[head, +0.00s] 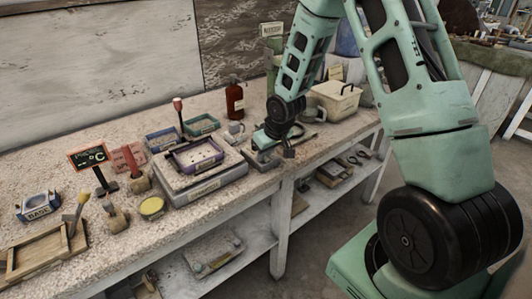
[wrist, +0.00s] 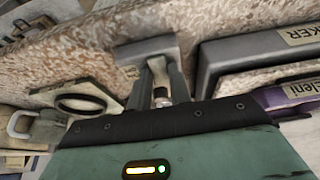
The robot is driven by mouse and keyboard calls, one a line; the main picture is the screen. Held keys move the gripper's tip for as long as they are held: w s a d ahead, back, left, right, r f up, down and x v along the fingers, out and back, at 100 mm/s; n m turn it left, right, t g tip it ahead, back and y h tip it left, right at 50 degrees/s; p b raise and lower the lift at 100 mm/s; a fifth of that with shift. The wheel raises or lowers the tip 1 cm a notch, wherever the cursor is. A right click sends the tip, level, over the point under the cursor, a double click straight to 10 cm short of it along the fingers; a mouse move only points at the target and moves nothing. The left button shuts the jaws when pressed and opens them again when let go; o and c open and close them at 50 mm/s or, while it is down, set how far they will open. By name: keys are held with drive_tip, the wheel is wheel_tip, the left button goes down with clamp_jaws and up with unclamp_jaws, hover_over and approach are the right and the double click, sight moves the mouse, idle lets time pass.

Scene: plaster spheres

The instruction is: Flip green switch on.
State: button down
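My gripper (wrist: 159,84) shows two dark fingers, apart, at a grey block (wrist: 146,49) with a small pale label. A pale, metallic, lever-like part (wrist: 158,72) shows in the gap between the fingers; I cannot tell whether they touch it. No green colour shows on this part or block, so I cannot tell whether it is the green switch. In the head view my gripper (head: 272,140) is low over the bench, close to its front edge and right of the shaker.
A grey shaker (head: 206,187) with a purple tray (head: 195,157) stands close on the left. A red bottle (head: 234,99) and a white mug (wrist: 22,124) are nearby. The bench's front edge (head: 250,186) is near.

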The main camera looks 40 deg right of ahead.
drive_tip(key=shift+w+r+p, duration=0.1)
drive_tip(key=shift+r+p, duration=0.15)
drive_tip(key=shift+p, duration=0.55)
drive_tip(key=g+p, duration=0.1)
drive_tip(key=p, duration=0.1)
drive_tip(key=shift+w+r+g+p, duration=0.2)
drive_tip(key=shift+g+p, duration=0.2)
drive_tip(key=shift+w+g+p, duration=0.15)
drive_tip(key=shift+g+p, duration=0.25)
drive_tip(key=shift+p, duration=0.2)
drive_tip(key=shift+w+f+g+p, duration=0.2)
drive_tip(key=shift+f+g+p, duration=0.1)
drive_tip(key=shift+g+p, duration=0.5)
drive_tip(key=c, duration=1.3)
unclamp_jaws()
